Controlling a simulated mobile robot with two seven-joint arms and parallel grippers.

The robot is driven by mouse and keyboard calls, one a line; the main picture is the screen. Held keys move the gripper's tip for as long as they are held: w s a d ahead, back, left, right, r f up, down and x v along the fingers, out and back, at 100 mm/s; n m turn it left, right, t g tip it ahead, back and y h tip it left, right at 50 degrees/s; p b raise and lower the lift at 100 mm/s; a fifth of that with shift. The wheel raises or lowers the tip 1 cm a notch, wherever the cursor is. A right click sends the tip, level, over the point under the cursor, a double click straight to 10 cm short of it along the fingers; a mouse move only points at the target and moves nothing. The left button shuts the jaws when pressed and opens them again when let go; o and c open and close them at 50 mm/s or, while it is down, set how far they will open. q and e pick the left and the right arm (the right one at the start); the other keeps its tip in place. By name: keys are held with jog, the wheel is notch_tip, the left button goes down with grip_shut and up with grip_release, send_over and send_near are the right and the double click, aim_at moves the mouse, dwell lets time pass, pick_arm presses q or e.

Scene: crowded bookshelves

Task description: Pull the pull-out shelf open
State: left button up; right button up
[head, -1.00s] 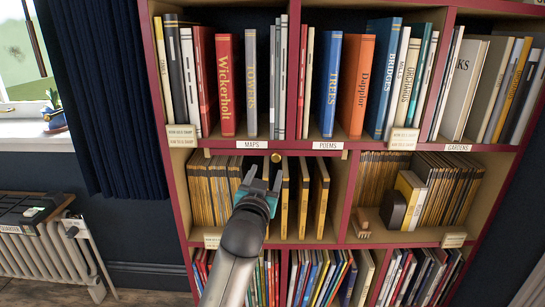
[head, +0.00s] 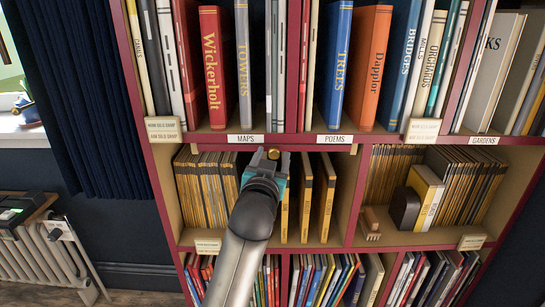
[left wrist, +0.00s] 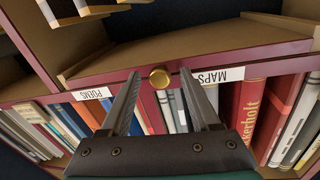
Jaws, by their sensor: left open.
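The pull-out shelf (head: 325,148) shows as a thin edge under the row of upright books, between the MAPS and POEMS labels. Its round brass knob (head: 273,153) sits at the front. The knob also shows in the left wrist view (left wrist: 159,78), with the shelf front in dark red around it. My left gripper (head: 265,157) is at the knob. In the left wrist view its open fingers (left wrist: 160,73) stand on either side of the knob, with a gap visible on both sides. My right gripper is not in view.
Tall books, such as the red Wickerholt (head: 216,65), stand above the shelf front. Thin yellow-spined volumes (head: 326,197) fill the compartment below, partly hidden by my arm. A radiator (head: 55,265) and dark curtain (head: 80,90) are to the left.

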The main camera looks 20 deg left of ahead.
pick_arm(q)
grip_shut()
dwell(0.4)
dwell(0.9)
